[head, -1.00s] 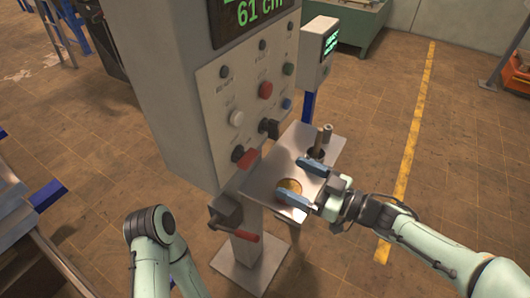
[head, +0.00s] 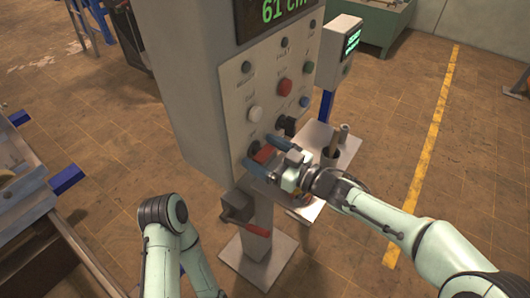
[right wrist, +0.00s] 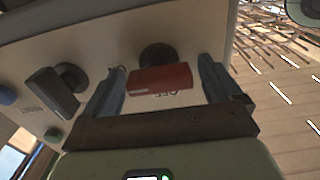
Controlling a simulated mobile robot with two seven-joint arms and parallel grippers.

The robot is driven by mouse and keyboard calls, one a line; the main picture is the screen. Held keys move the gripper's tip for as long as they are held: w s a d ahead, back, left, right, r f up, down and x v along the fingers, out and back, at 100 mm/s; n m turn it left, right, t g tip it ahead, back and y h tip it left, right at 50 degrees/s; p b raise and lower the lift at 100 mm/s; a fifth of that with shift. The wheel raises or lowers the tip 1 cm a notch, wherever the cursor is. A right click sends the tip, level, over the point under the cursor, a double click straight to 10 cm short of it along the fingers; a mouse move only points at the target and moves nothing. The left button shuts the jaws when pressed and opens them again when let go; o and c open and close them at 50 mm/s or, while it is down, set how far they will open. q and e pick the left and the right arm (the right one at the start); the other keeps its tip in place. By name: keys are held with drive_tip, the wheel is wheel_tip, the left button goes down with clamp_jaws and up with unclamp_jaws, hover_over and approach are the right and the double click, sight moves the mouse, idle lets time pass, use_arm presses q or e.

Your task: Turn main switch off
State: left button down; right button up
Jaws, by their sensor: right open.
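The red switch handle (head: 264,154) sits low on the grey control panel (head: 236,112). In the right wrist view the red handle (right wrist: 160,79) stands out from a dark round base, with a partly hidden label reading "OFF" by it. My right gripper (head: 262,155) is open at the panel, with one finger on each side of the handle. The right wrist view shows the gripper (right wrist: 160,88) with gaps between both fingers and the handle. My left gripper is not in view; only part of my left arm shows at the bottom.
A black selector switch (head: 287,125) sits right of the red handle. A red-handled lever (head: 245,228) is on the post below. A metal shelf (head: 347,149) is close behind my right gripper.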

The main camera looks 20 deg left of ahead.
drive_tip(key=c, duration=1)
drive_tip(key=shift+o, duration=0.2)
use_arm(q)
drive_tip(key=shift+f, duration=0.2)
use_arm(e)
drive_tip(key=shift+n, duration=0.4)
drive_tip(key=n+b, duration=0.2)
drive_tip(key=n, duration=0.3)
drive_tip(key=shift+s+f+n+b, duration=0.1)
drive_tip(key=shift+f+n+b, duration=0.05)
drive_tip(key=shift+n+b, duration=0.2)
drive_tip(key=n+b, duration=0.3)
drive_tip(key=n, duration=0.2)
drive_tip(key=n+b, duration=0.2)
drive_tip(key=n, duration=0.1)
drive_tip(key=shift+s+f+n, duration=0.1)
drive_tip(key=shift+f+n, duration=0.05)
drive_tip(key=shift+n, duration=0.2)
use_arm(q)
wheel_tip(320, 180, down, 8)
drive_tip(key=b, duration=0.1)
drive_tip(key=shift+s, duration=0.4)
use_arm(e)
drive_tip(key=shift+n, duration=1.2)
use_arm(q)
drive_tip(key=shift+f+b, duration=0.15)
drive_tip(key=shift+b, duration=0.15)
use_arm(e)
drive_tip(key=shift+n, duration=0.3)
